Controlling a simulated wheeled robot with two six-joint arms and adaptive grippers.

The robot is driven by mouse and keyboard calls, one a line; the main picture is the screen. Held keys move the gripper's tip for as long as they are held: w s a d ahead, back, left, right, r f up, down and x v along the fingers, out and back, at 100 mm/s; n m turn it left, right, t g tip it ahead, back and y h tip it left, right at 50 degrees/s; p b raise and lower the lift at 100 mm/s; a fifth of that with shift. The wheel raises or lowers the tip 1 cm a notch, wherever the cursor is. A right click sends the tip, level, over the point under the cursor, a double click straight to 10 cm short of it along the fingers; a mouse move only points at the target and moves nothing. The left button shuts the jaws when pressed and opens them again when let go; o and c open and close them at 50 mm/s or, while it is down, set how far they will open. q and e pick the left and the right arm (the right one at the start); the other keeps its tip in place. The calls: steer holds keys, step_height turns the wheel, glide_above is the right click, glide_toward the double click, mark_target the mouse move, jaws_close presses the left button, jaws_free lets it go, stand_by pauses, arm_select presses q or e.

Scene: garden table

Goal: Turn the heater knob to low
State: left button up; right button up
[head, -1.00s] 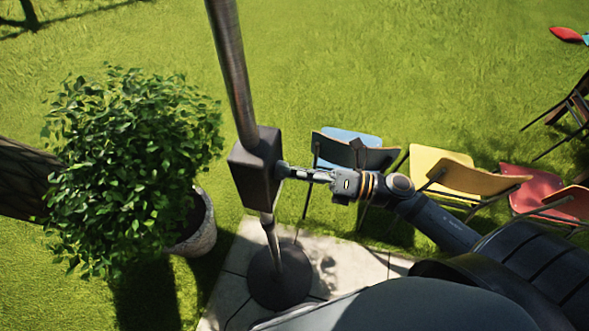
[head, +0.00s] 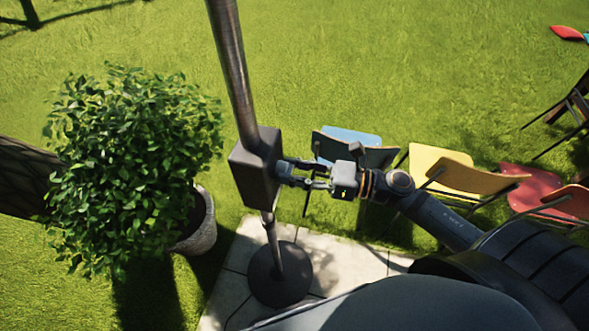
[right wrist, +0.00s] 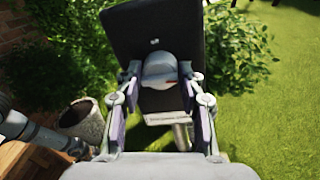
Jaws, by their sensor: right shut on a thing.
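The heater is a dark box (head: 256,167) on a metal pole with a round base, in the middle of the head view. In the right wrist view the box face (right wrist: 129,35) fills the upper middle, and the grey heater knob (right wrist: 159,69) sticks out of it. My right gripper (head: 284,172) reaches the box from the right. In the right wrist view its two fingers (right wrist: 159,88) stand on either side of the knob, shut on it. A small label shows on the box below the knob, too small to read. My left gripper is not in view.
A leafy bush in a round stone pot (head: 199,225) stands left of the heater. Blue, yellow (head: 446,165) and red chairs stand to the right, beyond my arm. The heater's round base (head: 280,274) rests on stone slabs. Grass lies open behind.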

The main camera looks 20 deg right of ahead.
steer(key=shift+f, duration=0.15)
stand_by(0.3)
steer(key=o, duration=1.1)
steer(key=shift+o, duration=0.2)
